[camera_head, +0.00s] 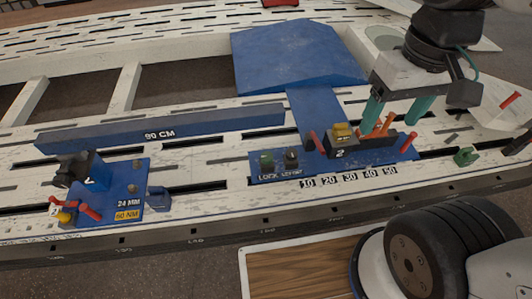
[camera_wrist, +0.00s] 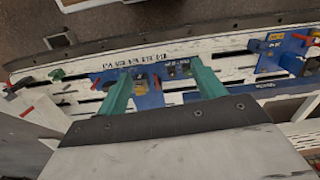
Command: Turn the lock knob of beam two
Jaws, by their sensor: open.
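The station marked 2 is a dark block (camera_head: 345,149) with a yellow piece (camera_head: 342,131) on top, on a blue plate (camera_head: 235,181). Left of it on that plate are a green knob (camera_head: 266,160) above the word LOCK and a dark knob (camera_head: 291,157). In the wrist view the small knobs (camera_wrist: 178,69) show between the fingers, too small to tell apart. My gripper (camera_head: 390,124) has teal fingers spread apart, over the right part of station 2, near an orange handle. It also shows in the wrist view (camera_wrist: 161,70). It holds nothing visible.
Red levers (camera_head: 318,142) stand beside block 2. A number scale (camera_head: 348,178) runs along the front. A blue 90 CM bar (camera_head: 160,130) lies at left, behind another blue station (camera_head: 122,190). A green clip (camera_head: 465,156) sits at right. Slotted bench stretches between the stations.

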